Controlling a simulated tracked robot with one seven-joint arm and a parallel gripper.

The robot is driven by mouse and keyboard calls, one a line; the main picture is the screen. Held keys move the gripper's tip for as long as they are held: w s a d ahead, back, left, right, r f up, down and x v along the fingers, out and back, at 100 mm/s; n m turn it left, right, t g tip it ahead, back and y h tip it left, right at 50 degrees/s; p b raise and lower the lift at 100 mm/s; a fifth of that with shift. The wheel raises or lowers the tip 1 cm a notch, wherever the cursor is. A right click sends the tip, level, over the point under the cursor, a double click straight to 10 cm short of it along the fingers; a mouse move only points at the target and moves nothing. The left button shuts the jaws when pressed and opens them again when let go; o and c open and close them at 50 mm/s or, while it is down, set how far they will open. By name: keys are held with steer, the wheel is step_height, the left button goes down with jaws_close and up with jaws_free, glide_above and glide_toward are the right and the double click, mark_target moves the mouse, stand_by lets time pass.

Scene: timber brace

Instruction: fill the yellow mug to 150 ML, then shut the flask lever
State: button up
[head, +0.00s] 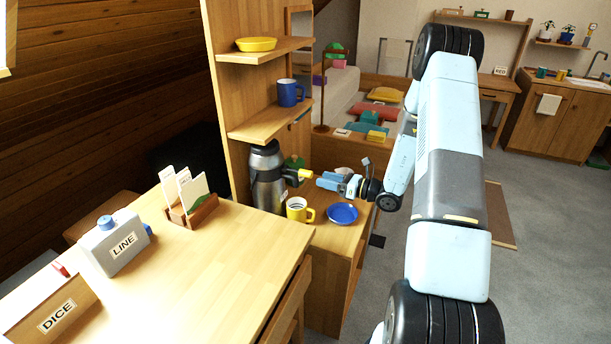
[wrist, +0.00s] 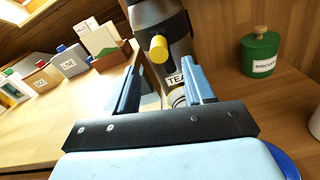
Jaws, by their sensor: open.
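The flask (head: 266,178) is a steel and black jug standing upright on the low counter below the shelves. In the wrist view the flask (wrist: 178,45) carries a label starting "TEA". Its lever (head: 305,173) has a yellow end, which also faces me in the wrist view (wrist: 158,48). The yellow mug (head: 297,210) stands upright in front of the flask; its fill level cannot be read. My gripper (head: 318,180) is open and empty, just right of the lever. In the wrist view its fingers (wrist: 162,78) stand either side below the lever end, apart from it.
A blue plate (head: 342,213) lies right of the mug. A green biscuit jar (wrist: 261,54) stands beside the flask. Shelves above hold a yellow bowl (head: 256,44) and a blue mug (head: 290,92). The desk at left has a card rack (head: 188,208) and a LINE box (head: 115,243).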

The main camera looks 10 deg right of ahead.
mark_target(306, 174)
steer(key=x, duration=0.8)
jaws_close()
stand_by(0.5)
